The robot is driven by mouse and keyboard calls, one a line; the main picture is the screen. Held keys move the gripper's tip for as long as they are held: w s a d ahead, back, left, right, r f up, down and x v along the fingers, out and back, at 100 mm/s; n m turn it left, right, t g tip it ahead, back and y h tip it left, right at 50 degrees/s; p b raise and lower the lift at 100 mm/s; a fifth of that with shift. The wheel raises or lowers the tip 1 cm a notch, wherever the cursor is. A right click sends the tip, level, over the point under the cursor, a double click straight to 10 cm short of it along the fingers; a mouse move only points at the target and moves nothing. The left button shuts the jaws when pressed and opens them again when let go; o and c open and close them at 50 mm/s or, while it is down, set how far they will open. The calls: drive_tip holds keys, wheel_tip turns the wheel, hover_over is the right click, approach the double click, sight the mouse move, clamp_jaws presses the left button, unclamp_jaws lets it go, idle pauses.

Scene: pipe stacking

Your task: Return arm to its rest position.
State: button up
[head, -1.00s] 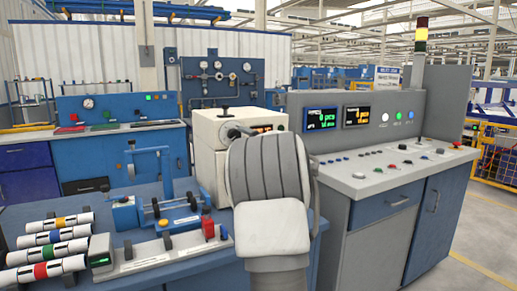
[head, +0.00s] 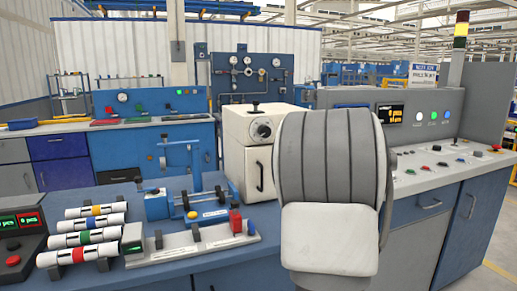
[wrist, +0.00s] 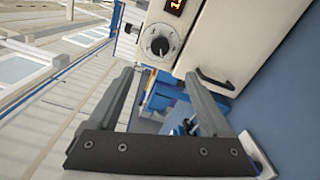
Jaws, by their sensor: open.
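My gripper (wrist: 162,100) shows in the wrist view with its two grey fingers spread apart and nothing between them. Beyond the fingers are the white cabinet with a dial (wrist: 205,45) and part of the blue bench gear. In the head view my arm stands in front, right of centre, as a large grey and white link; my gripper itself is hidden there. Several white pipes with yellow, green and red bands (head: 88,237) lie on the blue bench (head: 150,275) at the left, apart from my arm.
A blue clamp fixture (head: 187,200) and a grey fixture with a red block (head: 195,242) stand on the bench. The white cabinet (head: 250,150) stands behind, left of my arm. A control console (head: 440,170) is at the right. Open floor (head: 500,250) shows at far right.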

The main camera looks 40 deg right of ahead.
drive_tip(key=s+a+f+m+g+h, duration=0.1)
drive_tip(key=s+a+m+g, duration=0.25)
drive_tip(key=a+m, duration=0.45)
drive_tip(key=s+a+m+g, duration=0.2)
drive_tip(key=s+a+m, duration=0.25)
drive_tip(key=a, duration=0.45)
drive_tip(key=s+a+f+m+g+y, duration=0.2)
drive_tip(key=s+a+f, duration=0.4)
drive_tip(key=s+a, duration=0.4)
drive_tip(key=s+a+f+m+g+y, duration=0.3)
drive_tip(key=s+a+f, duration=0.4)
drive_tip(key=s+a, duration=0.3)
drive_tip(key=shift+s+a+f+m+g, duration=0.4)
drive_tip(key=shift+a+g, duration=0.25)
drive_tip(key=shift+a, duration=0.4)
